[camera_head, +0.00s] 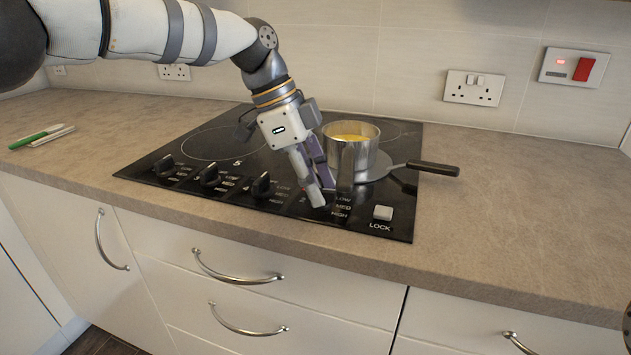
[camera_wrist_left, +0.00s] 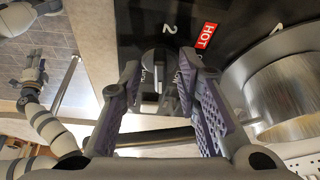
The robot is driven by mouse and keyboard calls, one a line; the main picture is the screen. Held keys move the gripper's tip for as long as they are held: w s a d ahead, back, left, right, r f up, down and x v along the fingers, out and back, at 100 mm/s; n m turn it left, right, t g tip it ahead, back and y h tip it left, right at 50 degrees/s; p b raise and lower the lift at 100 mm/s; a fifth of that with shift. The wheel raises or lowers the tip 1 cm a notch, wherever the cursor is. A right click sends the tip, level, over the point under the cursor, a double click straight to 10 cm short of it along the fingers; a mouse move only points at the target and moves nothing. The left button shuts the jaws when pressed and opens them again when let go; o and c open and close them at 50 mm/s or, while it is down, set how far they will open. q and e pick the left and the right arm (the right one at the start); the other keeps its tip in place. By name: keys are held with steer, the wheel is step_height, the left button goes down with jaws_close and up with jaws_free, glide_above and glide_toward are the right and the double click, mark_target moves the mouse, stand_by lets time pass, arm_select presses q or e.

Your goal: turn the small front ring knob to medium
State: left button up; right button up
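My left gripper (camera_head: 332,196) points down at the front right of the black hob (camera_head: 225,208). In the left wrist view its two purple-padded fingers (camera_wrist_left: 160,72) stand apart, one on each side of a dark knob (camera_wrist_left: 153,60) beside the label 2. No clear contact with the knob shows. In the head view the fingers hide this knob; printed LOW, MED and HIGH (camera_head: 343,207) show right of it. I cannot tell the knob's setting. My right arm shows in the left wrist view, with its end (camera_wrist_left: 32,72) too small to read.
A steel pot (camera_head: 362,158) with yellow contents stands close behind the fingers. Other black knobs (camera_head: 209,175) line the hob's front left. A LOCK button (camera_head: 383,212) is at right. A red HOT sign (camera_wrist_left: 206,36) shows near the knob.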

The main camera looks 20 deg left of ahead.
arm_select(q)
steer(key=v, duration=1.2)
